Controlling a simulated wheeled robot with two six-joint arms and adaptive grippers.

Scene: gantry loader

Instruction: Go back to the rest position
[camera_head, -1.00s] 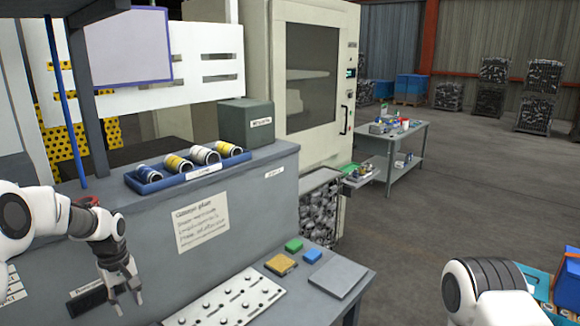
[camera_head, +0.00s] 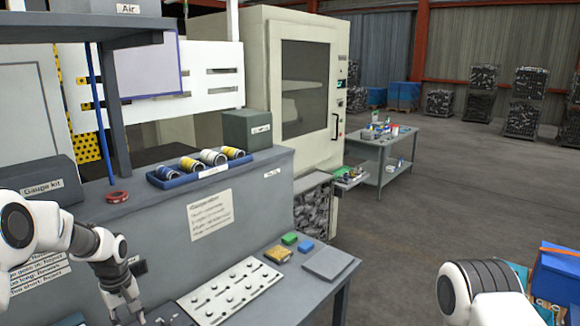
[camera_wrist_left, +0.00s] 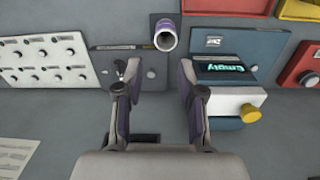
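My left gripper (camera_head: 128,312) hangs down in front of the grey machine bench at the lower left of the head view. In the left wrist view its two fingers (camera_wrist_left: 155,95) are spread apart with nothing between them. A short, purple-sided cylinder (camera_wrist_left: 165,36) lies beyond the fingertips and is not held. My right arm shows only as a white and black link at the lower right of the head view; its gripper is out of the picture.
A blue tray (camera_head: 163,184) of several cylinders and a red ring (camera_head: 117,197) sit on the bench ledge. Below are a white knob panel (camera_head: 232,292) and a grey plate (camera_head: 328,263). A blue bin (camera_head: 558,275) stands at right. Floor between is clear.

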